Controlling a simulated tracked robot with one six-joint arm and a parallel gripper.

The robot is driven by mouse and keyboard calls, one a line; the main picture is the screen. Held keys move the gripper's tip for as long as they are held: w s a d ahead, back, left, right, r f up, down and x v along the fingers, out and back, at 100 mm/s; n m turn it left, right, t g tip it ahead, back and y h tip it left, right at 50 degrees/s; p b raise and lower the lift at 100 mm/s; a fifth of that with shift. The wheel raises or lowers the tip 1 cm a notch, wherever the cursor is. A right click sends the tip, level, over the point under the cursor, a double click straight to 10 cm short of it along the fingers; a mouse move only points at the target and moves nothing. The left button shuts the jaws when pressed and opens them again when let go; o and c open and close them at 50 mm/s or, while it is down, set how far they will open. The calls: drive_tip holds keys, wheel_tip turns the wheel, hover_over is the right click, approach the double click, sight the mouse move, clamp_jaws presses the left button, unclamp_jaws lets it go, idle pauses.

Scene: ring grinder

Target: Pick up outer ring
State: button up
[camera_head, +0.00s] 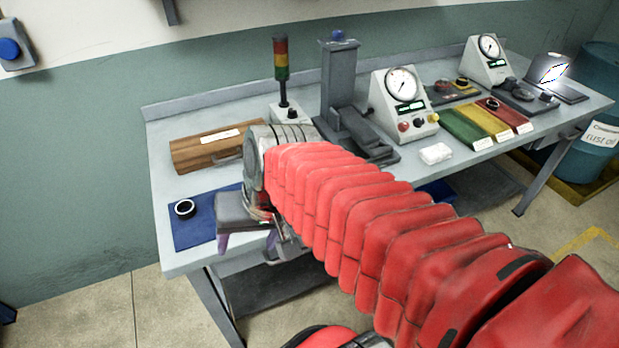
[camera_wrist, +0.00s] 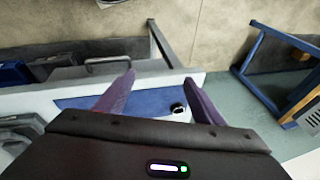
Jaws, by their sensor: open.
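The outer ring (camera_head: 184,208) is a small dark ring with a pale centre. It lies on the blue mat (camera_head: 190,232) at the left end of the workbench. My gripper (camera_head: 246,240) is at the bench's front left corner, to the right of the ring and apart from it. In the wrist view, the two purple fingers of my gripper (camera_wrist: 158,92) are spread with nothing between them. The ring (camera_wrist: 177,108) shows there beyond the fingers, nearer the right one, on the blue mat (camera_wrist: 145,103). My arm hides part of the mat and the bench front.
A wooden box (camera_head: 205,150) stands behind the mat. A signal tower (camera_head: 282,75), a grey press (camera_head: 338,85) and dial gauges (camera_head: 400,95) stand farther right on the bench (camera_head: 176,266). A blue-framed stand (camera_wrist: 262,60) shows right in the wrist view.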

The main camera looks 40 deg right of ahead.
drive_tip(key=w+d+f+m+t+y, duration=0.2)
drive_tip(key=w+d+f+m, duration=0.1)
drive_tip(key=d+m, duration=0.4)
drive_tip(key=w+d+f+m+t+y, duration=0.1)
drive_tip(key=w+d+f+m+y, duration=0.15)
drive_tip(key=d+m, duration=0.45)
drive_tip(key=s+d+f+m+t+h, duration=0.1)
drive_tip(key=d+m+t+h, duration=0.1)
drive_tip(key=d+m, duration=0.5)
drive_tip(key=s+d+f+m+t+h, duration=0.2)
drive_tip(key=d+m+t, duration=0.2)
drive_tip(key=d+m, duration=0.4)
drive_tip(key=d, duration=0.3)
drive_tip(key=shift+d, duration=0.2)
drive_tip(key=shift+f, duration=0.1)
drive_tip(key=shift+x, duration=4.35)
drive_tip(key=shift+w+a, duration=0.15)
